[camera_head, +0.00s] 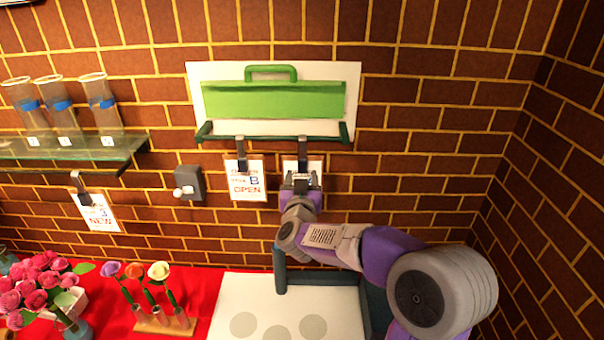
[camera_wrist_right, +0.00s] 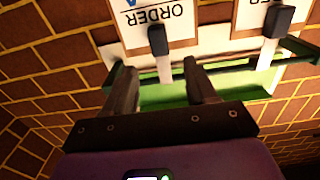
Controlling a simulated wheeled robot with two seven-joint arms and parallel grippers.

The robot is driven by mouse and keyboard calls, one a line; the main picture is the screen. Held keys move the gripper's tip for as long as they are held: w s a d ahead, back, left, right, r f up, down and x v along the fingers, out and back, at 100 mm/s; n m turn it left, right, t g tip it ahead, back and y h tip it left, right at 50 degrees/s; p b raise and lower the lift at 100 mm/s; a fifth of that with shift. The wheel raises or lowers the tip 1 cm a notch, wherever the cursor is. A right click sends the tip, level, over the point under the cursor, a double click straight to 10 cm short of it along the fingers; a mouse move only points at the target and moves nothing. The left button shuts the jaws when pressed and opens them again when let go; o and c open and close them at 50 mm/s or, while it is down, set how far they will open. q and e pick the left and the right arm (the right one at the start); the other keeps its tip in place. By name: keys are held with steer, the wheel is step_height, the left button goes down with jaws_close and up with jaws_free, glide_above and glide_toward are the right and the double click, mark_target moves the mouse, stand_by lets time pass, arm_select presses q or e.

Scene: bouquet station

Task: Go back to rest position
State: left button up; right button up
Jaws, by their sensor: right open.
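My right gripper (camera_head: 302,184) is raised in front of the brick wall, just below the green rack (camera_head: 273,101). In the right wrist view my right gripper (camera_wrist_right: 162,75) has its two fingers apart, with nothing held between them. A white order card (camera_head: 310,166) hangs from a clip on the rack right behind the gripper, which hides much of it. In the wrist view this card (camera_wrist_right: 172,22) is upside down and hangs beyond the fingertips. A second card (camera_head: 247,187), reading B OPEN, hangs to its left. My left gripper is not in view.
A glass shelf (camera_head: 75,151) holds three clear tubes, and a NEW card (camera_head: 100,212) hangs under it. A grey wall box (camera_head: 188,183) is beside the B card. Below are pink flowers (camera_head: 38,285), a wooden flower stand (camera_head: 165,325) and a white board (camera_head: 245,290) on red cloth.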

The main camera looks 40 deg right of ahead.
steer(key=shift+s+a, duration=0.35)
steer(key=a+f+n+g+y, duration=0.2)
steer(key=a+f+y, duration=0.45)
steer(key=f, duration=0.95)
steer(key=a+f+n+g+y, duration=0.2)
steer(key=a+f+y, duration=0.2)
steer(key=a+f, duration=0.9)
steer(key=s+a+f+g+y, duration=0.2)
steer(key=s+a+f+g, duration=0.15)
steer(key=s+f, duration=0.4)
steer(key=s+a+f+n+g+y, duration=0.1)
steer(key=s+a+f+g+y, duration=0.15)
steer(key=s+a+f, duration=0.5)
steer(key=s+a+f+g+y, duration=0.1)
steer(key=s+a+f+g, duration=0.15)
steer(key=s+f, duration=0.5)
step_height(320, 180, down, 10)
steer(key=s+b, duration=0.1)
steer(key=b, duration=1)
steer(key=shift+d+r+g, duration=0.25)
steer(key=shift+d+g, duration=0.1)
steer(key=shift+d, duration=0.05)
steer(key=shift+s, duration=0.1)
steer(key=shift+c, duration=0.3)
